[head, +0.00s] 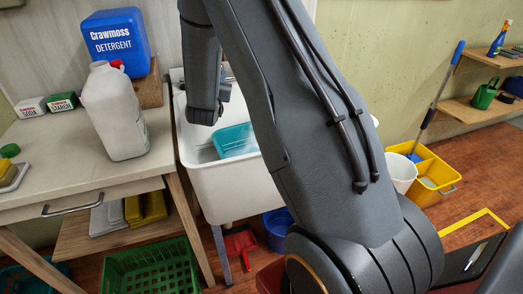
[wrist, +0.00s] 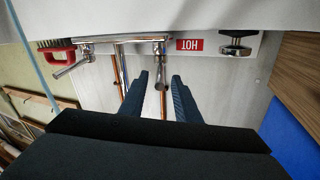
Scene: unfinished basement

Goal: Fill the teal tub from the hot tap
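The teal tub (head: 236,141) sits in the white sink (head: 236,187), partly hidden behind my arm. In the wrist view, a red HOT label (wrist: 190,45) appears upside down beside a metal tap lever (wrist: 160,52). A second metal lever (wrist: 82,56) is to its left. My gripper (wrist: 163,82) is open, its two dark fingers apart. The end of the lever by the label shows between the fingertips; I cannot tell how deep it lies between them. In the head view my arm hides the taps and my fingers. I cannot see any water running.
A white jug (head: 115,112), a blue detergent container (head: 117,40) and small boxes stand on the left counter (head: 60,145). A red brush (wrist: 57,56) is near the taps. A yellow mop bucket (head: 432,172) and a white bucket (head: 401,171) stand at right.

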